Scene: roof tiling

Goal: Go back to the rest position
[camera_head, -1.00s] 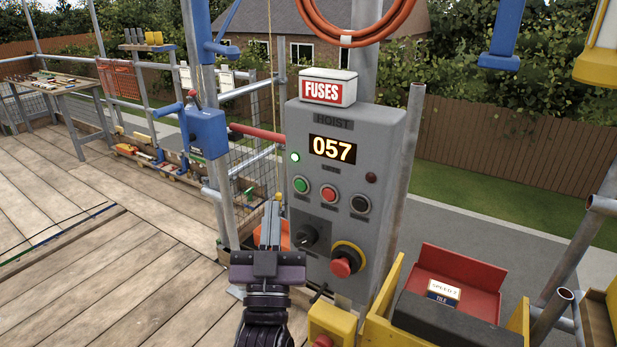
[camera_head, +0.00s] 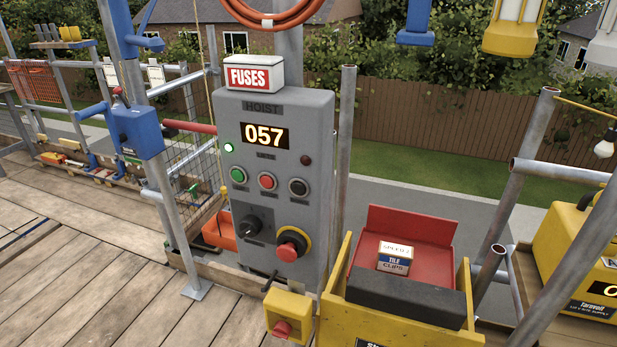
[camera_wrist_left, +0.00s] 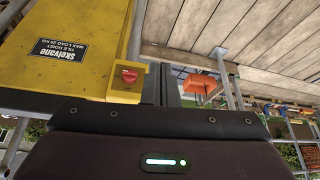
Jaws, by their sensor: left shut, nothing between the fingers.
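My left gripper (camera_wrist_left: 169,75) shows in the left wrist view. Its grey fingers are together and hold nothing, in front of its dark body with a lit green bar. The fingers point up the picture, beside the small yellow box with a red button (camera_wrist_left: 129,76). My left gripper is out of the head view. My right gripper is in neither view. In the head view the grey hoist panel (camera_head: 318,130) stands upright, its display reading 057 and its green lamp lit. Nothing of mine touches the panel in that view.
A yellow hoist carriage (camera_head: 345,318) with a red tray (camera_head: 424,235) holds a tile clips box (camera_head: 396,257). A yellow box with a red button (camera_head: 288,313) sits beside it. Scaffold poles (camera_head: 497,195) stand at right. Plank decking (camera_head: 105,265) is clear at left.

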